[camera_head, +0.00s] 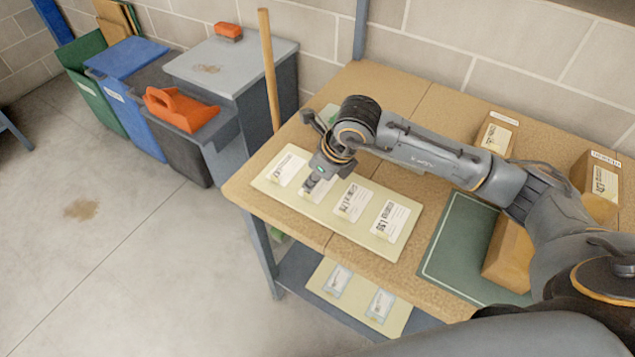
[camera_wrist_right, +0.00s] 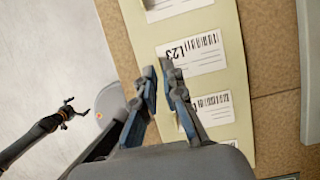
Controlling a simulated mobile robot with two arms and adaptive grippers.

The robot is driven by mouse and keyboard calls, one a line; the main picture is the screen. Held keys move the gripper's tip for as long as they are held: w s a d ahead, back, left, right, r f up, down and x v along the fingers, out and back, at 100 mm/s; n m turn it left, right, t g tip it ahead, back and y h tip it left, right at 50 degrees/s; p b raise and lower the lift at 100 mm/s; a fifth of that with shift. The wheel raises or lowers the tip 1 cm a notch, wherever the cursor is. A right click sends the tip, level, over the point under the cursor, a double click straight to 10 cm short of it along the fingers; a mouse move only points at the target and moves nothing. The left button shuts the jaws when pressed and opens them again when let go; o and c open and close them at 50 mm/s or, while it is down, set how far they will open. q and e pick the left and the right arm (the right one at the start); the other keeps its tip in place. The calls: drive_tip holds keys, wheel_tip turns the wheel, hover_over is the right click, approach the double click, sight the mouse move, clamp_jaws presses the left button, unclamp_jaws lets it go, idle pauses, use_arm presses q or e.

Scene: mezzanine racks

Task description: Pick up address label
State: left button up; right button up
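A pale yellow backing sheet (camera_head: 335,222) lies on the brown workbench, with several white barcode address labels on it in a row. The label at the left end (camera_head: 287,168) and two to the right (camera_head: 353,202) (camera_head: 390,221) show clearly. My right gripper (camera_head: 309,186) is low over the second label from the left and partly hides it. In the wrist view my right gripper (camera_wrist_right: 157,68) has a narrow gap between its fingertips, at the edge of the label marked 123 (camera_wrist_right: 200,55), which looks flat. My left gripper (camera_wrist_right: 77,108) shows small over the floor, its fingers apart.
A green mat (camera_head: 452,245) and cardboard boxes (camera_head: 497,132) (camera_head: 510,255) are on the bench's right side. A wooden pole (camera_head: 268,70) stands at the bench's far left corner. Bins (camera_head: 128,70) and a grey cabinet (camera_head: 225,62) stand beyond. A lower shelf holds another sheet (camera_head: 358,290).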

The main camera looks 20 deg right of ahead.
sight(304, 196)
drive_tip(key=shift+a+f+p, duration=0.15)
drive_tip(key=shift+f+p, duration=0.25)
drive_tip(key=shift+f, duration=0.15)
drive_tip(key=shift+a+f+p, duration=0.15)
drive_tip(key=shift+f+p, duration=0.25)
drive_tip(key=shift+f, duration=0.15)
drive_tip(key=shift+x, duration=1.1)
drive_tip(key=shift+w+f, duration=0.1)
drive_tip(key=shift+f, duration=0.1)
clamp_jaws()
use_arm(q)
drive_tip(key=shift+w+d+r, duration=0.1)
drive_tip(key=shift+d+r, duration=0.05)
drive_tip(key=shift+r, duration=0.4)
drive_tip(key=shift+w+d+r, duration=0.1)
drive_tip(key=shift+d+r, duration=0.05)
drive_tip(key=shift+r, duration=0.4)
